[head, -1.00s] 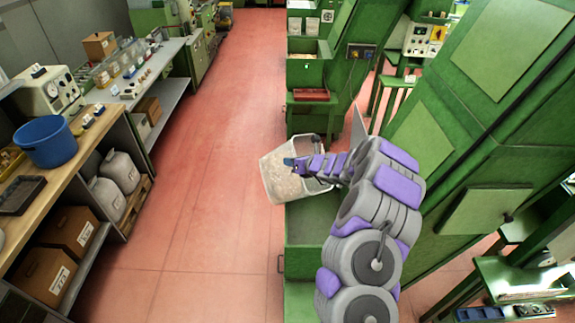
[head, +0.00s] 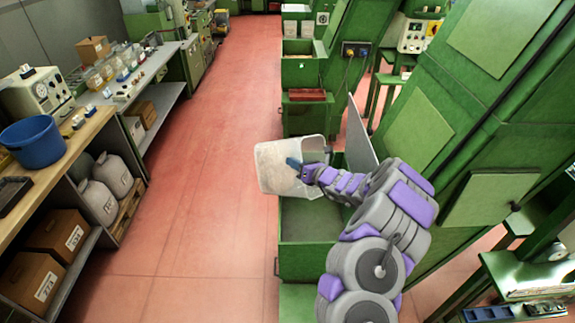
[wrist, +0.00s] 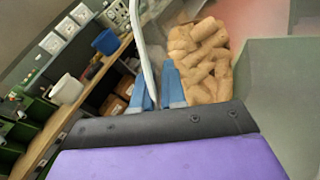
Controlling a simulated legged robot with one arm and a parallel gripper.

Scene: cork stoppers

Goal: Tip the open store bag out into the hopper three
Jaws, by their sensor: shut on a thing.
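The store bag (head: 277,166) is a pale, translucent, bucket-like container in the head view. It lies tipped on its side, in the air above the near green hopper (head: 308,222), its mouth side towards the right. My gripper (head: 296,165) overlaps its right side. In the wrist view, my gripper's blue fingers (wrist: 158,90) are shut around a pale, thin handle (wrist: 146,55). Tan corks (wrist: 200,60) lie heaped beside the fingers. The hopper is open on top with a dark inside; no number on it is readable. I see no corks in the part showing.
A raised grey panel (head: 360,138) stands at the hopper's back right. Green machinery (head: 440,130) fills the right side. A farther green bin (head: 302,72) stands beyond. A bench with a blue bucket (head: 34,142) is on the left. The red floor (head: 200,180) between is clear.

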